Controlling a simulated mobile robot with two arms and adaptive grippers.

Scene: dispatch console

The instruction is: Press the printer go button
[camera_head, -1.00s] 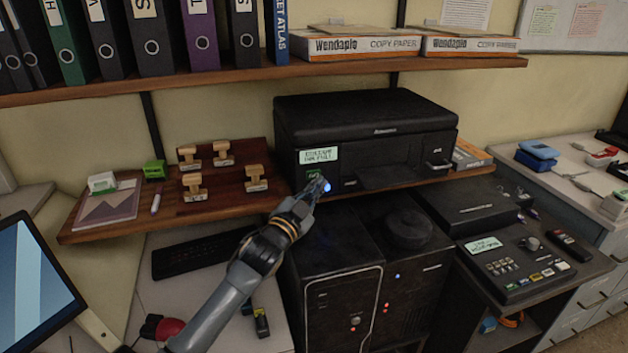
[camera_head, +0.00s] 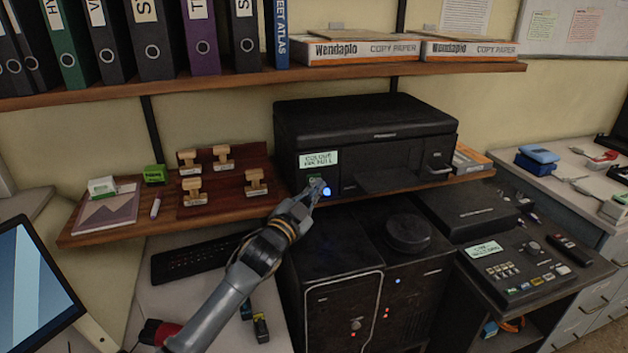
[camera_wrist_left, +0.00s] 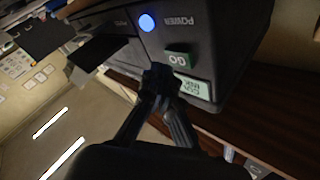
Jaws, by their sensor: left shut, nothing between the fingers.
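The black printer (camera_head: 400,150) stands on the lower wooden shelf. Its front has a pale label reading "COLOUR INK FULL" (camera_head: 319,159) and, below it, the green GO button (camera_head: 315,179), partly covered by my gripper. In the left wrist view the GO button (camera_wrist_left: 180,60) is fully visible, between the blue power light (camera_wrist_left: 147,22) and the pale label (camera_wrist_left: 196,87). My left gripper (camera_head: 318,189) is shut and empty, with its fingertips close to the printer front. In the wrist view its fingertips (camera_wrist_left: 158,80) appear just beside the button, not covering it; contact cannot be told.
Wooden stamps (camera_head: 194,188) stand on the shelf left of the printer. Black computer cases (camera_head: 345,310) stand below the gripper. A control console (camera_head: 515,268) is at the right. The upper shelf (camera_head: 250,78) carries binders and copy paper boxes.

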